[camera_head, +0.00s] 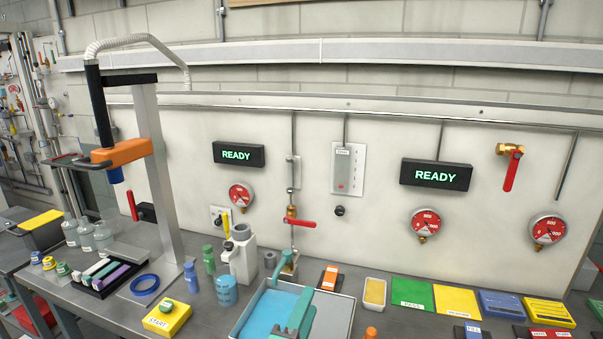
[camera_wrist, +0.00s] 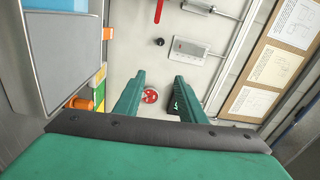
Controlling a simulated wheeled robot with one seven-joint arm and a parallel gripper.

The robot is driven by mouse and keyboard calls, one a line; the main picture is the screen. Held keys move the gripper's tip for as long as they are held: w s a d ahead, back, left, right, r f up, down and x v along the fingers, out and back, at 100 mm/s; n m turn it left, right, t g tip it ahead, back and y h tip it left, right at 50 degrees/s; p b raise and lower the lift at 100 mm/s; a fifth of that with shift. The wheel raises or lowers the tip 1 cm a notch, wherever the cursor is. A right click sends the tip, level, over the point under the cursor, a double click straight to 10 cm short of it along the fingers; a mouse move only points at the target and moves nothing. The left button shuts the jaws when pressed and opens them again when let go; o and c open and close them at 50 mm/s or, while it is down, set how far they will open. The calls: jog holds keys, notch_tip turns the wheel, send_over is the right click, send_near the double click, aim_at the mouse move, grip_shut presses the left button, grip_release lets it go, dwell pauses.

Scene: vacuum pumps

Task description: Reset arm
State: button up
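My gripper (camera_wrist: 158,85) has two teal fingers standing apart with nothing between them in the wrist view, so it is open and empty. Past the fingers are the pale wall panel and a red gauge. In the head view the teal gripper (camera_head: 298,318) shows at the bottom middle, in front of the grey tray (camera_head: 338,318) with its blue inside. Only part of it is in frame, and the rest of the arm is out of view.
The bench holds a yellow START block (camera_head: 167,317), a grey-white pump (camera_head: 240,252), and coloured trays (camera_head: 412,291) at right. A metal stand with an orange arm (camera_head: 121,151) rises at left. Red-handled valves (camera_head: 299,222), gauges (camera_head: 424,222) and READY displays (camera_head: 436,175) line the wall.

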jog(key=s+d+r+n+t, duration=0.4)
jog(key=d+r+n+t, duration=0.25)
jog(key=r+n, duration=0.5)
jog(key=s+a+f+n+g+y, duration=0.1)
jog(key=s+f+n+g+y, duration=0.2)
jog(key=s+f, duration=0.45)
jog(key=s+f+n+y, duration=0.2)
jog(key=s+f+n, duration=0.25)
jog(key=f, duration=0.55)
jog(key=s+a+f+n+g+y, duration=0.1)
jog(key=s+f+n+g+y, duration=0.15)
jog(key=s+f+n, duration=0.45)
jog(key=s+a+f+m+g, duration=0.1)
jog(key=s+a+f+m, duration=0.1)
jog(key=s+f, duration=0.4)
jog(key=s+a+f+m+g+h, duration=0.1)
jog(key=s+f, duration=0.4)
jog(key=s, duration=0.6)
jog(key=shift+s+a+f+m+g, duration=0.2)
jog(key=shift+a+f+m+g, duration=0.3)
jog(key=shift+a+m, duration=0.7)
jog(key=shift+a+r+h, duration=0.1)
jog(key=shift+a+h, duration=0.1)
jog(key=shift+h, duration=0.05)
